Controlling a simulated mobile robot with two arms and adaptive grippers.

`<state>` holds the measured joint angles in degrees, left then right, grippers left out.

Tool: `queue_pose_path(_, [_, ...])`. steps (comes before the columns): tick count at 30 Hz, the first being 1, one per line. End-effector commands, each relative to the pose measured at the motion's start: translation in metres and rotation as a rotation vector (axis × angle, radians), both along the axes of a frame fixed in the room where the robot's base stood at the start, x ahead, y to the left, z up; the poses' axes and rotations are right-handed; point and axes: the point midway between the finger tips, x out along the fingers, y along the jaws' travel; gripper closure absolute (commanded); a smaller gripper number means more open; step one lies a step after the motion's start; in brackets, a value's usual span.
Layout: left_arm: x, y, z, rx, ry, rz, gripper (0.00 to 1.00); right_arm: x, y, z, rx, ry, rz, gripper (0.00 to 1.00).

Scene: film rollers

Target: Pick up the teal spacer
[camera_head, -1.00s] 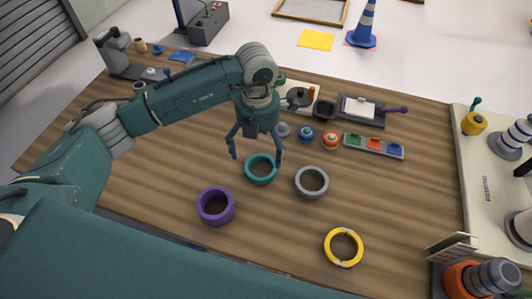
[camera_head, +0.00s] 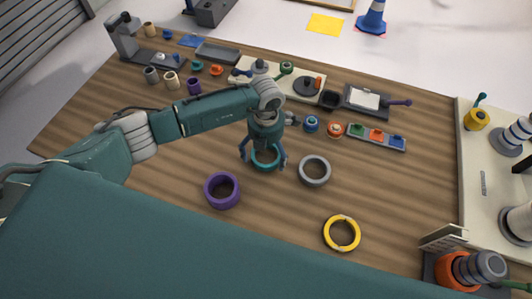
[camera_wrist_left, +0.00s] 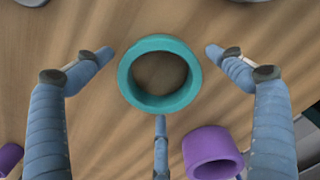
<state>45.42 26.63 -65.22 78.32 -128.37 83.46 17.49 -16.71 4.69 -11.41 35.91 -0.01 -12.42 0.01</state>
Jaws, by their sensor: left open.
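The teal spacer (camera_head: 265,165) is a thick ring lying on the wooden table near its middle. In the left wrist view the teal spacer (camera_wrist_left: 127,84) lies between my spread fingers. My left gripper (camera_head: 264,162) is open and points down over the spacer, with its fingers around it. In the left wrist view my left gripper (camera_wrist_left: 160,78) shows two side fingers and a lower finger, apart from the ring. My right gripper is not in view.
A grey ring (camera_head: 314,171) lies close to the right of the spacer. A purple ring (camera_head: 221,190) is to its left and nearer, and a yellow ring (camera_head: 342,233) lies further right. A tray with coloured parts (camera_head: 376,137) is behind.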

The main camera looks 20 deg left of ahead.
Motion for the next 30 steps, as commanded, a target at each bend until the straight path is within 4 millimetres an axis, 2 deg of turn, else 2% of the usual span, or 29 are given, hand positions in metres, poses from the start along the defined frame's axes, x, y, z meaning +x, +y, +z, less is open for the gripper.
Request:
queue_pose_path(5, [0.000,0.000,-0.001,0.000,-0.001,0.000,0.06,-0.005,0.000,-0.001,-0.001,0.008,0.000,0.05])
queue_pose_path(8, [0.000,0.000,-0.001,0.000,0.000,0.000,0.22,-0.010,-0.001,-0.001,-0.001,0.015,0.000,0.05])
queue_pose_path(13, [0.000,0.000,-0.001,0.000,-0.001,0.000,0.55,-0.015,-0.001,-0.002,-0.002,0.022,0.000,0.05])
queue_pose_path(23, [0.001,0.000,0.002,-0.001,-0.002,0.000,0.55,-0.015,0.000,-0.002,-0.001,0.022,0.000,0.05])
queue_pose_path(26, [0.001,0.000,0.007,-0.001,-0.004,0.001,0.55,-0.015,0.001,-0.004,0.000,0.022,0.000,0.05])
queue_pose_path(30, [0.002,0.000,0.026,-0.002,-0.007,-0.001,0.55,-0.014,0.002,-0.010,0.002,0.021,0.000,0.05])
